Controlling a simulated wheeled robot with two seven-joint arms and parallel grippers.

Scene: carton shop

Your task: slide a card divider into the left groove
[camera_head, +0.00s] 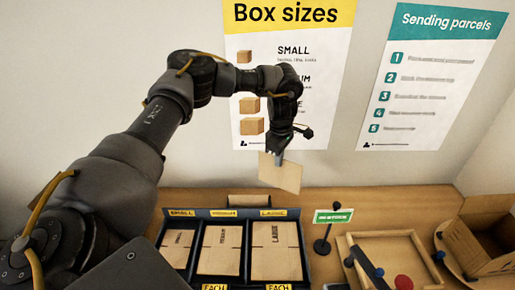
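My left gripper (279,156) reaches in from the left and points down, shut on the top edge of a tan card divider (284,175). The card hangs upright, slightly tilted, in front of the wall and above the back of the bench. Its lower edge is apart from everything below. A dark rack (190,213) stands below it with compartments labelled small, medium and large, each with flat cartons. I cannot make out the left groove clearly. My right gripper is not in view.
A green sign on a black stand (323,246) is right of the rack. Further right are a shallow wooden tray (415,240) with a dark bar and a red knob (403,282), and an open carton (480,240). Posters hang on the wall behind.

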